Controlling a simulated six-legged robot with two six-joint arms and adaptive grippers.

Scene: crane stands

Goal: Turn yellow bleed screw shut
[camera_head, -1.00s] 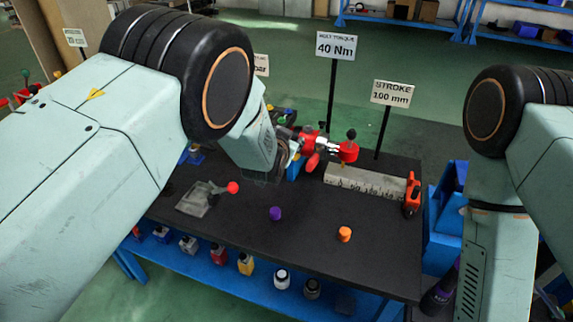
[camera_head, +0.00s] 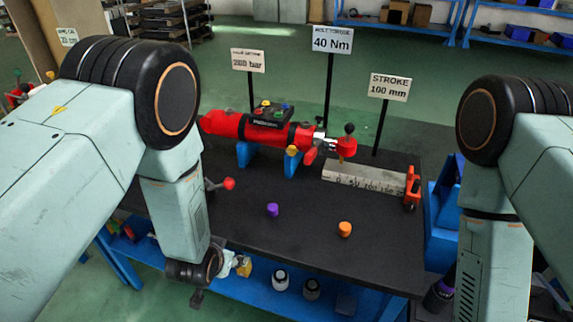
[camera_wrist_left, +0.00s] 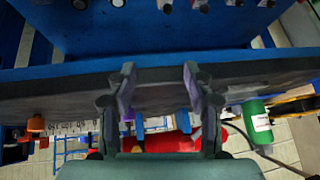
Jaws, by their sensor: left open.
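A red hydraulic cylinder (camera_head: 250,127) lies across blue supports on the dark table. The yellow bleed screw (camera_head: 292,150) shows as a small yellow knob on its near side, towards its right end. My right gripper is out of view.
A purple cap (camera_head: 272,210) and an orange cap (camera_head: 345,229) stand on the table (camera_head: 300,245). Bottles sit on the blue shelf (camera_head: 262,290) below.

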